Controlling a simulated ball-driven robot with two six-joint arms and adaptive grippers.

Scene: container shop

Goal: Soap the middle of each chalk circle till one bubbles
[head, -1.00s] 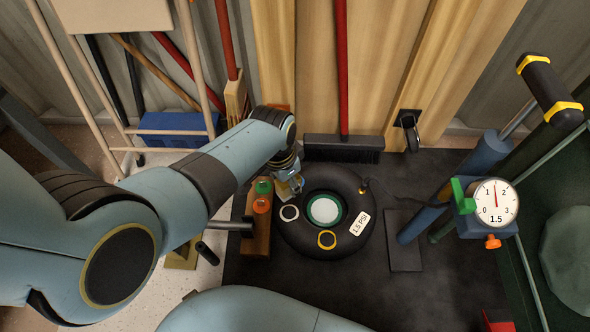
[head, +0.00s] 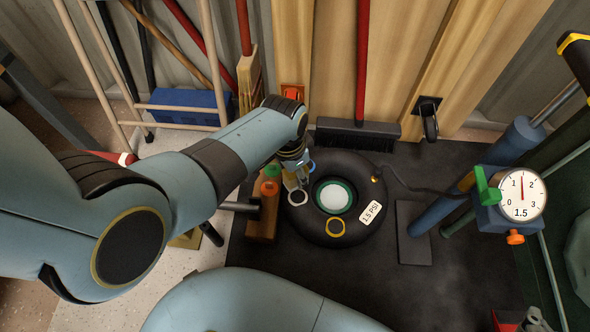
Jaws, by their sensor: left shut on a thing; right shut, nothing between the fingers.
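A black inner tube (head: 350,234) with a "1.5 PSI" tag lies on the dark mat. On it are a white chalk circle (head: 297,198) at its left and a yellow chalk circle (head: 335,227) at its front. A bit of blue circle (head: 311,166) shows at its upper left, partly hidden by my gripper. In the tube's hole sits a green-rimmed dish (head: 335,197) with white contents. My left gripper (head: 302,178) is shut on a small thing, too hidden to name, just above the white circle. I see no bubbles on the tube.
A wooden block (head: 263,222) with green and orange caps stands left of the tube. A pump with a gauge (head: 521,194) stands at the right, its hose reaching the tube's valve. A black broom head (head: 357,134) lies behind. The mat (head: 300,262) in front is clear.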

